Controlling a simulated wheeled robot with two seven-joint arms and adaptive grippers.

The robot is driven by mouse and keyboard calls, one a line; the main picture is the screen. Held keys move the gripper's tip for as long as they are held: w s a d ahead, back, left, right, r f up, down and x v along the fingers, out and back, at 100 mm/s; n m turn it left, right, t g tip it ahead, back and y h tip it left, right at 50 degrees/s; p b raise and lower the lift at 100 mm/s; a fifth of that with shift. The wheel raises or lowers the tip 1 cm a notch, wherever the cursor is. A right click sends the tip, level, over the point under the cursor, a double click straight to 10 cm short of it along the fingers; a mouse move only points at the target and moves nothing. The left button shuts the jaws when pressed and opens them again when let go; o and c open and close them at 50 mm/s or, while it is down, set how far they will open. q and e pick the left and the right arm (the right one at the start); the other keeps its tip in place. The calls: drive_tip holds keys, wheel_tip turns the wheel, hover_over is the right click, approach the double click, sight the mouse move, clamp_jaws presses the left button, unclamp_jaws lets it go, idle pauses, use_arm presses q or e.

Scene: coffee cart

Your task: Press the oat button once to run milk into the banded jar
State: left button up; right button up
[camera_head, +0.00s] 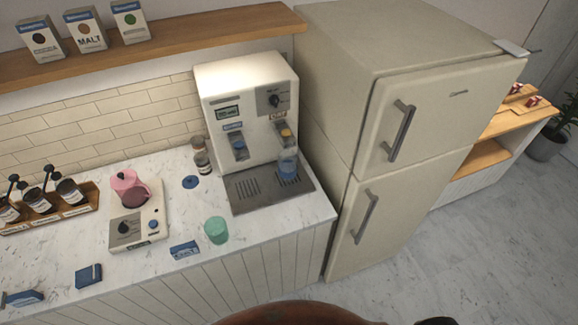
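The cream milk machine (245,85) stands against the tiled wall, with two spouts on its front. The right spout has an orange-yellow button (286,133) under a label that seems to read OAT (278,115). The left spout (239,146) is blue and grey under a blue label. A clear bluish jar (287,166), probably the banded jar, stands upright on the grey drip tray (262,204) below the right spout. Its band and contents are too small to make out surely. Neither of my grippers is in view.
A glass jar (201,157) stands just left of the machine. A pink pitcher (128,188) sits on a cream appliance (138,227) further left. A green cup (216,230) stands near the counter's front edge. A tall fridge (400,150) rises close on the machine's right.

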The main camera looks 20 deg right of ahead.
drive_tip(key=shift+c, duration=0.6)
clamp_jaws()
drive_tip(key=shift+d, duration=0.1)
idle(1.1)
